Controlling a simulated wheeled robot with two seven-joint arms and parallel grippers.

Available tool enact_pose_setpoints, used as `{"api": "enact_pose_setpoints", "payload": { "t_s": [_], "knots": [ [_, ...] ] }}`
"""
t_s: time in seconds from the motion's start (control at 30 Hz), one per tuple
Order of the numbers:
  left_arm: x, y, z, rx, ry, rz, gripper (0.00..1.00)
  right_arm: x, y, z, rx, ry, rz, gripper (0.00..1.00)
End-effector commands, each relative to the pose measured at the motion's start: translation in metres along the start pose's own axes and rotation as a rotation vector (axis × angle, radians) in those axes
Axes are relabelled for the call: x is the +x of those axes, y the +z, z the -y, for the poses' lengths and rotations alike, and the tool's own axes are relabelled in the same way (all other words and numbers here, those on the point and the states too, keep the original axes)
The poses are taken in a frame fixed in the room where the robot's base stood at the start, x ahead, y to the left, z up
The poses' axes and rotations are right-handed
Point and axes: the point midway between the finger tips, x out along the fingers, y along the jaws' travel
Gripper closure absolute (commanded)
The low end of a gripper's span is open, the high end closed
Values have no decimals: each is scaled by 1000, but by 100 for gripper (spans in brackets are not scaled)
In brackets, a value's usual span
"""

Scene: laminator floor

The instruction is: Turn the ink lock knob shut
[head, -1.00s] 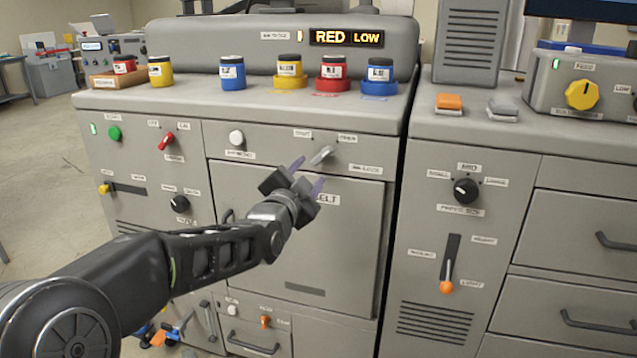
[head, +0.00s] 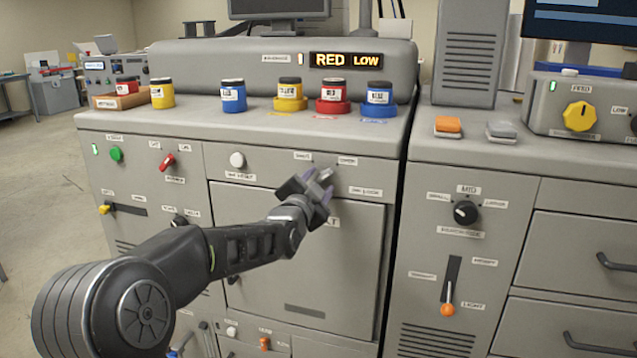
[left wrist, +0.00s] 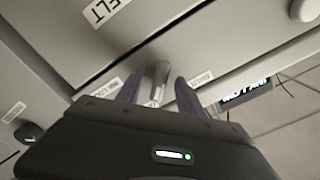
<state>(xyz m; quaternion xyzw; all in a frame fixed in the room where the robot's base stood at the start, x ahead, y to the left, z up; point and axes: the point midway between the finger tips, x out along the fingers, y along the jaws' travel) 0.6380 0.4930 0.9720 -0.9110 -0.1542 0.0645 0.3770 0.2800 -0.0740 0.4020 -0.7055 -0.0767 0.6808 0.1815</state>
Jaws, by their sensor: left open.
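The ink lock knob (head: 325,173) is a small silver lever on the upper front of the grey machine, between two small labels and above the right part of the panel door. Its visible end slants up and right, toward the right-hand label (head: 347,161). My left gripper (head: 318,184) is open at the knob, with its purple fingers partly hiding it in the head view. In the left wrist view the knob (left wrist: 158,85) stands between the two open fingers, with a gap visible to each side. My right gripper is not in view.
A white button (head: 237,160) and a red switch (head: 168,162) are left of the knob. The panel door (head: 275,250) lies below it. Several ink jars, including a blue one (head: 233,96), stand on top beneath the RED LOW display (head: 345,60). A second cabinet (head: 480,155) stands right.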

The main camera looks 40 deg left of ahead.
Motion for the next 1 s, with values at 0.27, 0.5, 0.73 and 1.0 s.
{"api": "enact_pose_setpoints", "payload": {
  "t_s": [0.27, 0.5, 0.73, 1.0],
  "knots": [
    [3, 0, 0, 0, -1, 0, 56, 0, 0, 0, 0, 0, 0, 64],
    [3, 0, 0, 0, -1, -1, 73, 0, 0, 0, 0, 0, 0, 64],
    [3, 0, 0, 0, -1, -1, 92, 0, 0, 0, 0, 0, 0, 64],
    [3, 0, 0, 0, 0, -1, 100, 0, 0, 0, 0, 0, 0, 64]
  ]
}}
